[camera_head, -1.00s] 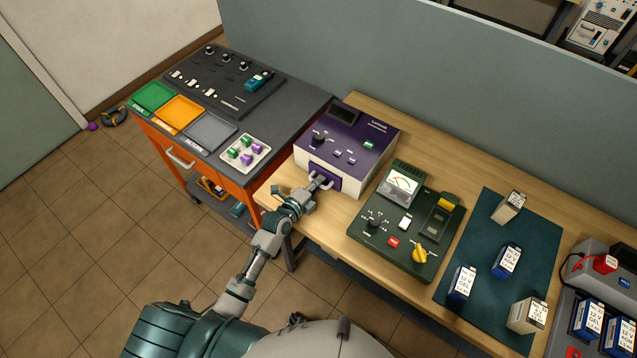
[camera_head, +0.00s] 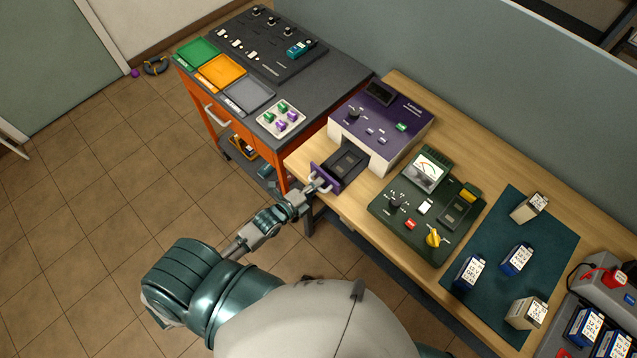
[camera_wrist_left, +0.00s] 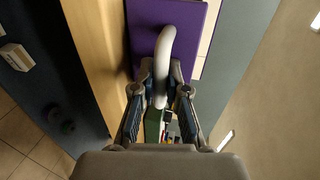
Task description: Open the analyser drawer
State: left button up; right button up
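The purple and white analyser (camera_head: 383,125) stands on the wooden bench. Its drawer (camera_head: 345,164) is out towards me, with a dark tray behind a purple front (camera_head: 325,178). My left gripper (camera_head: 316,187) is at the white handle on that front. In the left wrist view the curved white handle (camera_wrist_left: 166,60) runs between the fingers of my left gripper (camera_wrist_left: 161,88), which close around it. The purple drawer front (camera_wrist_left: 190,20) lies behind the handle. My right gripper is not in view.
A green tester (camera_head: 425,205) stands right of the analyser. A dark green mat (camera_head: 552,255) holds several batteries. A grey-topped orange trolley (camera_head: 335,75) with coloured trays stands left of the bench. Tiled floor (camera_head: 90,190) is clear at the left.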

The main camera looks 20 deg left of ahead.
pick_arm(q)
jog(key=o, duration=0.4)
jog(key=shift+w+a, duration=0.1)
jog(key=shift+c, duration=0.2)
jog(key=v, duration=1.2)
jog(key=shift+f, duration=0.15)
